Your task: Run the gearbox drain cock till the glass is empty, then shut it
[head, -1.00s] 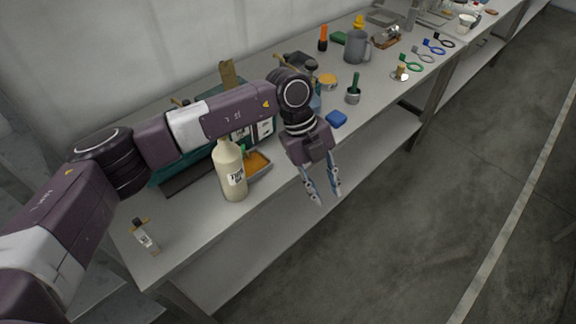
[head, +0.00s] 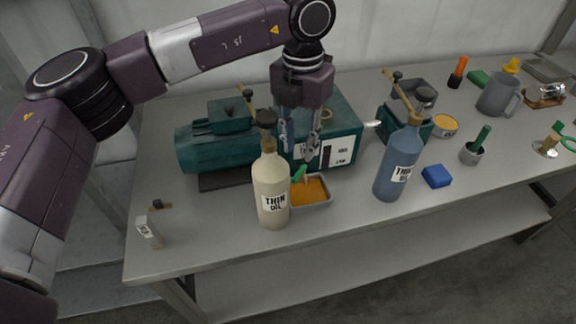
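The teal gearbox (head: 349,135) with its motor (head: 206,148) stands on the bench. On its front are a pale plate with a dark upright strip (head: 327,157), which may be the glass; its level is too small to read. The green drain cock handle (head: 299,173) sits low on the front, over a grey tray (head: 325,203) holding orange liquid. My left gripper (head: 299,152) points down before the gearbox, fingers apart and empty, just above the green handle. The cock's body is partly hidden behind the cream bottle (head: 271,190). My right gripper is out of view.
The cream bottle stands close left of the tray. A blue bottle (head: 398,165) stands to its right, with a blue block (head: 436,176) beside it. A small white-labelled item (head: 149,232) is at the front left. The bench's front left is mostly clear.

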